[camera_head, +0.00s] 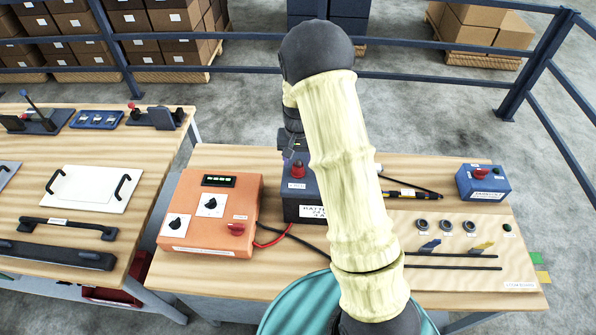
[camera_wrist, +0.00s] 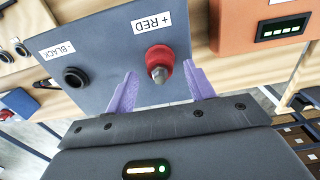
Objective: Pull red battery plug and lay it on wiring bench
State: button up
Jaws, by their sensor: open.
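The red plug (camera_wrist: 159,60), with a grey tip, stands on the blue-grey battery box beside the "+ RED" label in the wrist view. It also shows as a red knob on the box (camera_head: 306,211) in the head view. My gripper (camera_wrist: 159,70) is open, with its two purple fingers on either side of the plug; whether either touches it I cannot tell. In the head view my arm hides most of the gripper and part of the box. The wooden bench (camera_head: 240,157) carries the box; whether this is the wiring bench I cannot tell.
A black socket (camera_wrist: 76,77) sits beside the red plug. An orange unit (camera_head: 205,222) with knobs stands left of the box, with red and black cables beside it. A panel with switches (camera_head: 450,258) and a small blue box (camera_head: 483,183) lie right. Another wooden table (camera_head: 90,150) stands left.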

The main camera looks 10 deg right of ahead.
aim_at(298, 161)
jog(key=shift+w+f+b, duration=0.1)
jog(key=shift+f+b, duration=0.35)
jog(key=shift+f, duration=0.65)
jog(key=shift+a, duration=0.1)
jog(key=shift+d, duration=0.2)
jog(key=shift+a, duration=0.1)
jog(key=shift+c, duration=0.4)
grip_shut()
jog(key=shift+r+p, duration=2.1)
jog(key=shift+r, duration=1)
